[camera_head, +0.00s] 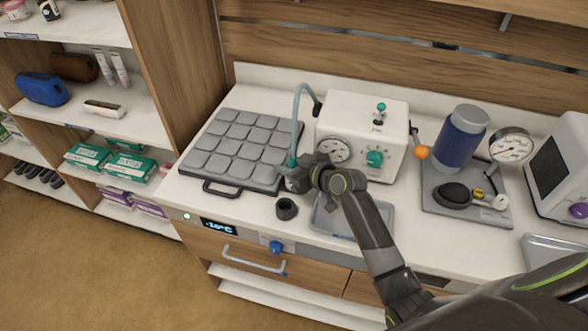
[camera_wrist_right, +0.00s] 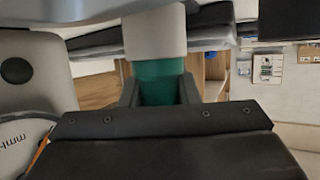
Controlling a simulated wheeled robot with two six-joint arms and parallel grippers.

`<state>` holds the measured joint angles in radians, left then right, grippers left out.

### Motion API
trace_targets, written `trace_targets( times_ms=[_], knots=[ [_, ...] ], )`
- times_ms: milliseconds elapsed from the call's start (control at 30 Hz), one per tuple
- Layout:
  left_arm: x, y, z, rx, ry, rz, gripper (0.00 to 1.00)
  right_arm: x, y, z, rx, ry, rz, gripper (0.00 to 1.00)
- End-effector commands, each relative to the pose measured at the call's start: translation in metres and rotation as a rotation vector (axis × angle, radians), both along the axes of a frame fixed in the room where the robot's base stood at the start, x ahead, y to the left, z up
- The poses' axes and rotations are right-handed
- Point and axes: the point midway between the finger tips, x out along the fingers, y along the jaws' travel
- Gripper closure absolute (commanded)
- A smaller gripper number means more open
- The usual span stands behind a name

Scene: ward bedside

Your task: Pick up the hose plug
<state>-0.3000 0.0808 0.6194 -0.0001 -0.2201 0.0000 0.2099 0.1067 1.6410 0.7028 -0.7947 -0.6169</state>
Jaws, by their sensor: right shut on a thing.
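The hose plug (camera_head: 291,162) is a small green piece at the lower end of a grey-green hose (camera_head: 297,110). The hose arches up from the left side of a white machine with a round gauge. My right gripper (camera_head: 296,178) is at the plug, in front of the machine. In the right wrist view the green plug (camera_wrist_right: 160,85) sits between the two dark fingers of my right gripper (camera_wrist_right: 160,92), which is shut on it. A light grey collar shows above the green part. My left gripper is in neither view.
A small dark cup-shaped holder (camera_head: 287,209) stands just below my right gripper. A grey padded mat (camera_head: 232,150) lies left, a shallow grey tray (camera_head: 375,222) lies right. The white machine (camera_head: 385,110) stands close behind. A blue cylinder (camera_head: 460,137) stands further right.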

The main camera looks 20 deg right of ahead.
Motion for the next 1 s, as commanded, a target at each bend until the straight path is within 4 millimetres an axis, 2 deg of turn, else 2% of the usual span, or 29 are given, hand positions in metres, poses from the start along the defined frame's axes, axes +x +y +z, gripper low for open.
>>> trace_targets(
  times_ms=[267, 367, 733, 900, 1000],
  knots=[
    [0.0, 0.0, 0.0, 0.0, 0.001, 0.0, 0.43, 0.0, 0.0, 0.002, 0.0, -0.001, 0.0, 0.93],
    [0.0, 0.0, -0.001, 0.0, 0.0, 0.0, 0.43, 0.001, 0.0, 0.01, -0.002, -0.005, 0.001, 0.93],
    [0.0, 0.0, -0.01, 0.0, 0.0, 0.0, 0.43, 0.001, 0.0, 0.079, -0.003, -0.008, 0.0, 0.93],
    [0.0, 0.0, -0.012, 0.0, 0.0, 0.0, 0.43, 0.0, 0.0, 0.097, -0.001, -0.004, 0.0, 0.93],
    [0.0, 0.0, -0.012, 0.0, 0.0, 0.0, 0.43, 0.0, 0.0, 0.1, 0.0, -0.001, 0.0, 0.93]
  ],
)
